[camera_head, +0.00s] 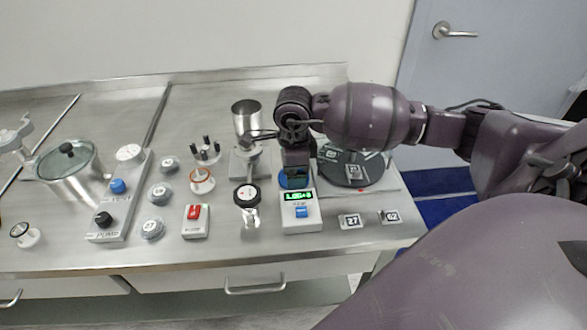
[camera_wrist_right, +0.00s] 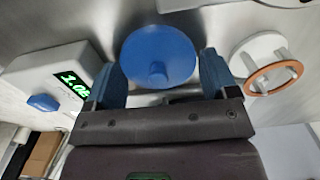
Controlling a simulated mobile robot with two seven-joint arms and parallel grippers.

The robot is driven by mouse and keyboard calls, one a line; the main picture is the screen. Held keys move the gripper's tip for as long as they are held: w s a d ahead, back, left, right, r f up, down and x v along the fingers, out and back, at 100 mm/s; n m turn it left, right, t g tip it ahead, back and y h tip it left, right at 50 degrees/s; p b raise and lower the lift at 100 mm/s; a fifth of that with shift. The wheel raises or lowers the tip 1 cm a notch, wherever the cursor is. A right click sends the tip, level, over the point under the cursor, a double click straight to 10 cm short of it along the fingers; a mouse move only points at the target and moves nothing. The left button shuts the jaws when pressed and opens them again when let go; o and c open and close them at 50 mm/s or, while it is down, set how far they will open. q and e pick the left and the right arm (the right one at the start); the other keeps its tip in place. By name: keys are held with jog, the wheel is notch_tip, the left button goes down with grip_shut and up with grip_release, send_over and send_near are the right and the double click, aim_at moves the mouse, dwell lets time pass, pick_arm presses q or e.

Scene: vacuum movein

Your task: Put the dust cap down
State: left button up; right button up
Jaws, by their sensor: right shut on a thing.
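The dust cap is a blue round disc with a small knob; in the wrist view the cap (camera_wrist_right: 158,50) sits between the two fingers of my right gripper (camera_wrist_right: 160,85). The right gripper is shut on it. In the head view the right gripper (camera_head: 297,180) points down just behind the box with the green display, and a blue edge of the cap (camera_head: 283,182) shows at its left. Whether the cap touches the bench cannot be told. My left gripper is not in view.
The green-display box (camera_head: 301,210) stands close in front of the gripper. A dark round base (camera_head: 350,172) with number tags is to the right, and a stand with an orange ring (camera_head: 201,181) to the left. A metal cup (camera_head: 246,116) stands behind. Number tags (camera_head: 349,221) lie at the front right.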

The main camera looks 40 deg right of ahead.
jog(key=o, duration=0.7)
jog(key=shift+r, duration=0.45)
notch_tip(320, 180, up, 11)
jog(key=p, duration=0.1)
jog(key=shift+r, duration=0.2)
